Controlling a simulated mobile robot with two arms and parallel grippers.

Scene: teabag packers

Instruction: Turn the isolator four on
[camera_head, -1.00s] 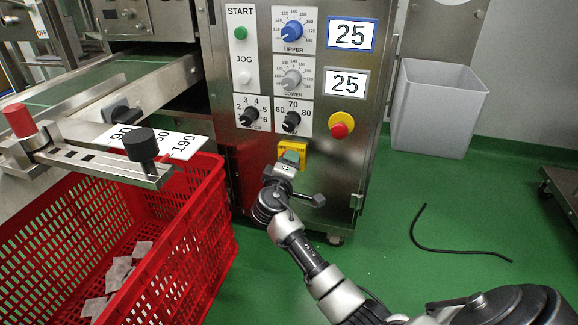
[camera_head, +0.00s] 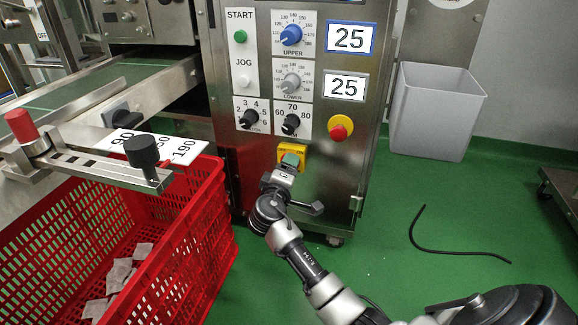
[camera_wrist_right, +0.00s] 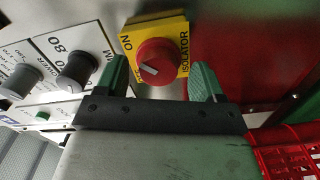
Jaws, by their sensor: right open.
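The isolator is a red round knob (camera_wrist_right: 157,60) on a yellow plate (camera_wrist_right: 137,34) marked "ON" and "ISOLATOR" in the right wrist view. A short white mark shows on the knob's left part; part of the plate is hidden by my gripper. In the head view the yellow plate (camera_head: 284,153) is low on the steel cabinet front, with the knob hidden behind my gripper. My right gripper (camera_head: 291,160) is open there. In the wrist view its green fingers (camera_wrist_right: 158,72) stand on both sides of the knob, with gaps visible. My left gripper is not in view.
Above the plate are dials (camera_head: 291,124) and a red button on a yellow base (camera_head: 340,128). A red crate (camera_head: 205,205) stands close at left. A grey bin (camera_head: 435,105) and a black cable (camera_head: 440,250) are at right, with open green floor around them.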

